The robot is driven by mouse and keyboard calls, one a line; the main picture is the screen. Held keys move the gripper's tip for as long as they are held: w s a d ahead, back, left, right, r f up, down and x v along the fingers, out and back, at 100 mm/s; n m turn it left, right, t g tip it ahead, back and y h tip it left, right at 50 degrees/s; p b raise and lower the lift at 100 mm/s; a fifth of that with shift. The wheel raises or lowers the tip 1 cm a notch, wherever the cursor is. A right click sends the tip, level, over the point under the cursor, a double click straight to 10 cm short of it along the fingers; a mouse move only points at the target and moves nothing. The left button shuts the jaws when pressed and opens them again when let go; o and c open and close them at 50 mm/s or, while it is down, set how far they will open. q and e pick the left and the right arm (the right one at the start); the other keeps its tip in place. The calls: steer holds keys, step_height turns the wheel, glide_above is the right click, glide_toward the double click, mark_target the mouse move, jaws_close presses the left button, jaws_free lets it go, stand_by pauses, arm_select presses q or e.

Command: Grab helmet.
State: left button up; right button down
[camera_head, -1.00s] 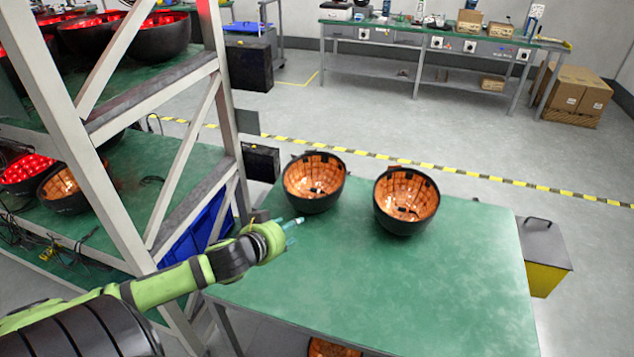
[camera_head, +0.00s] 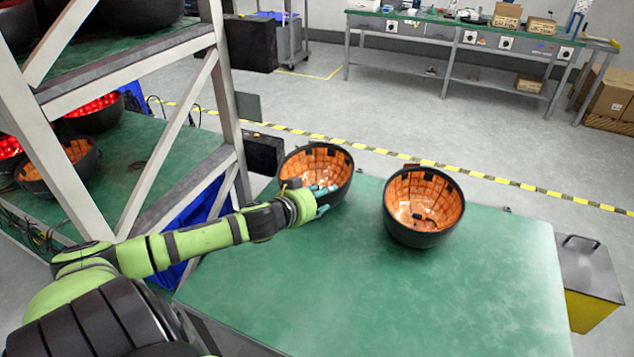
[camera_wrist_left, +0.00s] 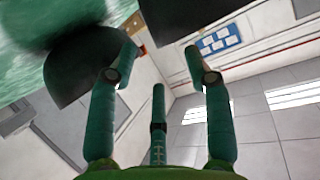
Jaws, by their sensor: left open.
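Two black bowl-shaped helmets with orange, tiled insides stand open side up on the green table (camera_head: 300,310). The left helmet (camera_head: 318,160) is partly hidden by my left gripper (camera_head: 322,200). The right helmet (camera_head: 424,205) stands apart from it, with nothing in front of it. My left gripper is open at the near side of the left helmet. In the left wrist view its fingers (camera_wrist_left: 160,75) are spread, with dark curved helmet shells (camera_wrist_left: 85,65) beyond them. I cannot tell whether a finger touches the helmet. My right gripper is not in view.
A rack (camera_head: 150,150) at the left holds more helmets, some lit red inside, and cables. A yellow bin with a grey lid (camera_head: 588,285) stands right of the table. The front and right of the tabletop are clear. A workbench (camera_head: 460,32) stands far back.

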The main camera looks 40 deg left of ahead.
mark_target(338, 191)
arm_select(q)
steer(key=shift+d+p+x, duration=0.15)
steer(key=shift+p+x, duration=0.2)
steer(key=shift+x, duration=1.75)
steer(key=shift+d+p+x, duration=0.2)
steer(key=shift+p+x, duration=0.15)
steer(key=shift+x, duration=1.8)
steer(key=shift+f, duration=0.15)
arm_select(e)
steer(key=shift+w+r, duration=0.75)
arm_select(q)
steer(key=shift+s, duration=0.1)
jaws_close()
